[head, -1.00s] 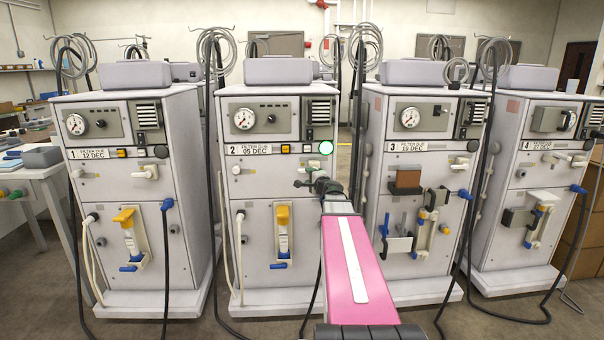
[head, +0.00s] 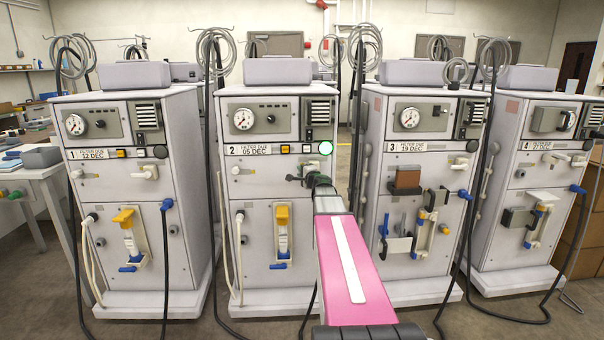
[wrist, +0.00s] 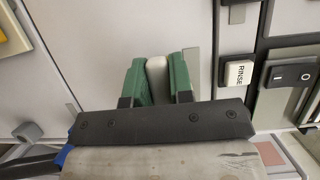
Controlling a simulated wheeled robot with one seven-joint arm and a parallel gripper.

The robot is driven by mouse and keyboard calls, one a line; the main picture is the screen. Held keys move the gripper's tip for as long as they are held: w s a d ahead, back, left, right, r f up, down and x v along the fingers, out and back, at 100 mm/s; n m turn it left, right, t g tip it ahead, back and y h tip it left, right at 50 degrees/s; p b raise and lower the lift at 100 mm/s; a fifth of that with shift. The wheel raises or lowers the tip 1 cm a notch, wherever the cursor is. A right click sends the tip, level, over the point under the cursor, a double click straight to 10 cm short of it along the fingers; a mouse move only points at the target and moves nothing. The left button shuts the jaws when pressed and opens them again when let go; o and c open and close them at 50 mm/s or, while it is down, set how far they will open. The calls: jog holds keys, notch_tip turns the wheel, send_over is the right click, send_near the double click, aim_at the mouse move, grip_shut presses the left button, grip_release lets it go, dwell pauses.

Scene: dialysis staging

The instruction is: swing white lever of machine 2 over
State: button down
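In the wrist view the white lever (wrist: 157,80) lies between the two green fingers of my gripper (wrist: 158,82). Both fingers appear to touch its sides. The lever's base is mostly hidden behind the fingers and the dark gripper body.
Machine 1 (head: 120,190) stands to the left, machine 3 (head: 378,200) and machine 4 (head: 508,240) to the right. A white RINSE button (wrist: 238,73) and a black rocker switch (wrist: 292,75) are near my fingers. A yellow-handled clamp (head: 282,230) sits below.

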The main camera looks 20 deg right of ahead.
jog(key=shift+d+f+n+g, duration=0.15)
jog(key=shift+f+n+g, duration=0.35)
jog(key=shift+n, duration=0.5)
jog(key=shift+d+f+n+g, duration=0.1)
jog(key=shift+f+n+g, duration=0.4)
jog(key=shift+n, duration=0.5)
jog(key=c, duration=1)
grip_release()
jog(key=shift+s, duration=0.2)
jog(key=s+r, duration=0.1)
jog(key=s, duration=0.9)
jog(key=shift+s+d+r, duration=0.2)
jog(key=shift+d+r, duration=0.05)
jog(key=shift+d, duration=0.2)
